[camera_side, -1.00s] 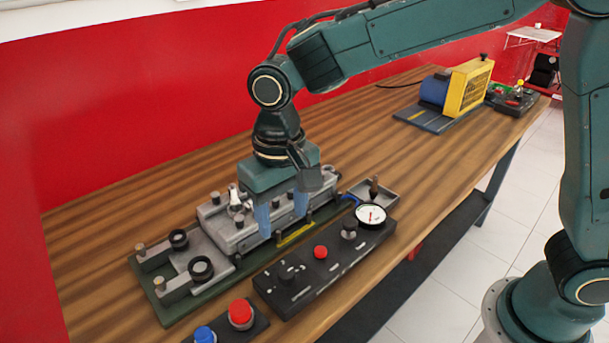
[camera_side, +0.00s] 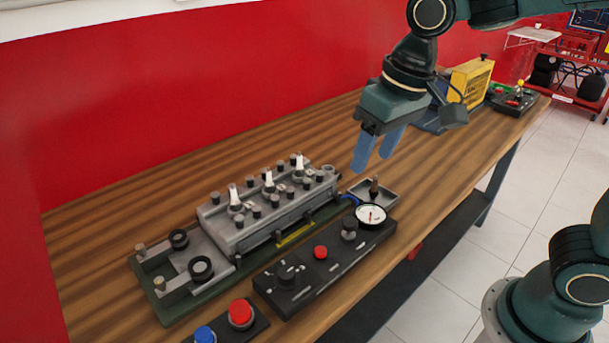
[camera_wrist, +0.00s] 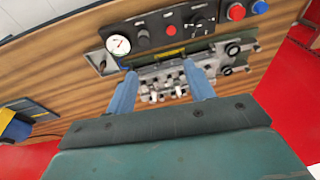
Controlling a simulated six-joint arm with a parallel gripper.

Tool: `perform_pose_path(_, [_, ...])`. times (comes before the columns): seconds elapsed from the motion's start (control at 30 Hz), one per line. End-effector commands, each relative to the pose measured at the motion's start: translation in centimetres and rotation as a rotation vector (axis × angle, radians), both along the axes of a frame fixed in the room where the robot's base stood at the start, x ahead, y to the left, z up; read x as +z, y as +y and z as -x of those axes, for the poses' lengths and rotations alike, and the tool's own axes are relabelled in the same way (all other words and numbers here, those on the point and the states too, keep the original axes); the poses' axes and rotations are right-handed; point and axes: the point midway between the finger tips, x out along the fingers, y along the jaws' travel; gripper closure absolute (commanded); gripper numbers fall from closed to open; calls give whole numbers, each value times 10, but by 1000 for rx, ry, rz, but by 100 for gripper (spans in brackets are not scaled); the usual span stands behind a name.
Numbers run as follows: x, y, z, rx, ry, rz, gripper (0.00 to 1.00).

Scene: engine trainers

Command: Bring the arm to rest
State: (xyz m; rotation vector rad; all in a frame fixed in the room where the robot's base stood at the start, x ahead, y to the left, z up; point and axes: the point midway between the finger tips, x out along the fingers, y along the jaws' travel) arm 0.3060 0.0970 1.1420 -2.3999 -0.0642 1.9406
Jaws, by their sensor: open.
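My gripper (camera_side: 376,148) is raised above the bench, over the wood behind the small metal tray. Its two blue fingers are apart with nothing between them. In the wrist view my gripper (camera_wrist: 162,92) is also open and empty, with the engine trainer beyond the fingers. The grey engine trainer (camera_side: 268,214) sits on its green base on the bench, to the left of and below my gripper. Several white-tipped levers stand upright on its top. It also shows in the wrist view (camera_wrist: 175,74).
A black control panel (camera_side: 318,268) with a gauge (camera_side: 370,215) lies in front of the trainer. A metal tray (camera_side: 384,190) holds a small upright piece. A red and a blue button (camera_side: 240,313) are at the front. A yellow-and-blue machine (camera_side: 470,82) stands behind my gripper.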

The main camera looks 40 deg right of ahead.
Motion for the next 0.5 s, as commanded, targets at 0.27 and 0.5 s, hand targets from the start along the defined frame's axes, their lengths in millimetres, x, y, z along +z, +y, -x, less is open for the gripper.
perform_pose_path(0.27, [14, -45, 44, -6, -101, 4, 47])
perform_pose_path(0.5, [14, -73, 83, -8, -185, 24, 47])
